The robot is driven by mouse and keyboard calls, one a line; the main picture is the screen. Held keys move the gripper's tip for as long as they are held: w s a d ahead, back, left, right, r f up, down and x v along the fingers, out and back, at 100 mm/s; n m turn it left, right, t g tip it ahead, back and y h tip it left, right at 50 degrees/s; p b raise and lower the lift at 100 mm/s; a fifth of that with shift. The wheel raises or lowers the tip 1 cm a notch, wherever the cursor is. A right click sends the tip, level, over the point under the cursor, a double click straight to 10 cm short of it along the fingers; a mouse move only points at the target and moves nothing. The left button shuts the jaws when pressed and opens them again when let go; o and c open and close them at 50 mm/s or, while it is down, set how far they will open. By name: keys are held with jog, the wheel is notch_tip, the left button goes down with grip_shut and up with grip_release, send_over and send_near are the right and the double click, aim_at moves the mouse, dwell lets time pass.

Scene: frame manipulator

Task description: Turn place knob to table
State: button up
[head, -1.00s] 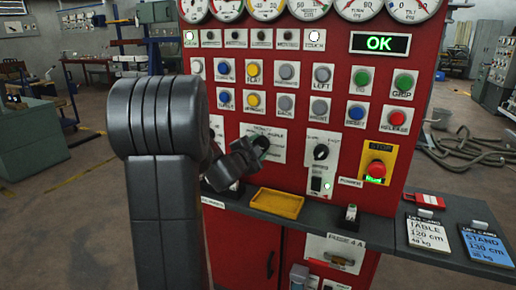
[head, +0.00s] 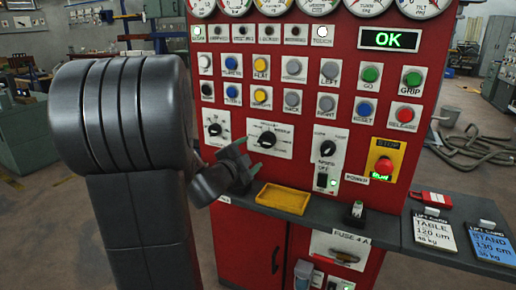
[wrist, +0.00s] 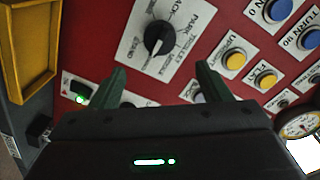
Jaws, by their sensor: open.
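The place knob (head: 267,139) is a black rotary knob on a white label plate on the red panel. In the wrist view the knob (wrist: 158,38) shows with several words around it, among them PARK and TROLLEY. Its pale mark seems to point toward the lower left of that view, but which word it meets is unclear. My gripper (head: 243,161) is just below and left of the knob in the head view, apart from it. In the wrist view my gripper's fingers (wrist: 162,80) are spread and empty, with the knob beyond their tips.
Another knob (head: 214,130) is to the left and a third (head: 327,148) to the right. Rows of buttons are above, and a red stop button (head: 384,165) is at the right. A yellow tray (head: 284,198) sits on the ledge below my gripper.

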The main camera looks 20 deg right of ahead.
aim_at(265, 142)
jog(key=shift+v, duration=1.7)
jog(key=x, duration=1.3)
jog(key=shift+w+d, duration=0.25)
jog(key=shift+d, duration=0.05)
